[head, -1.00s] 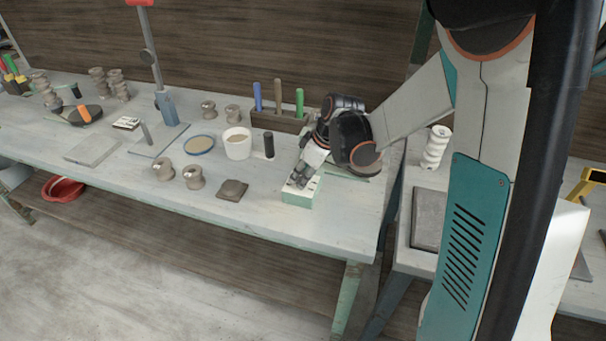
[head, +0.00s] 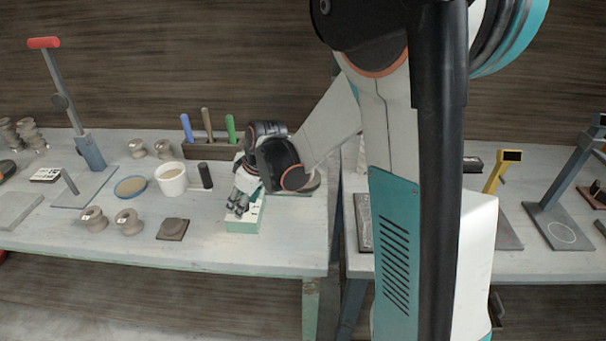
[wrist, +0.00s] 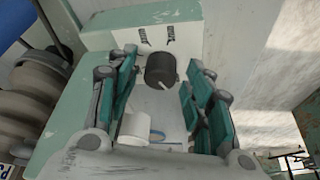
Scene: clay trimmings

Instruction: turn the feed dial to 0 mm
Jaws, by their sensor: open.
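The feed dial is a dark round knob (wrist: 160,70) with a white pointer mark, on the white face of a pale green box (wrist: 85,110). In the wrist view the pointer slants toward the lower right. Small dark labels show on the face above the knob, too blurred to read. My gripper (wrist: 160,92) is open, with a finger on each side of the knob; I cannot tell whether either touches it. In the head view my gripper (head: 239,205) is over the box (head: 243,226) near the bench's front edge, and hides the knob.
Left of the box are a dark clay slab (head: 173,229), spools (head: 128,222), a black cylinder (head: 205,176) and a white cup (head: 171,180). A tool rack (head: 210,148) stands behind. The bench (head: 290,235) is bare to the right of the box.

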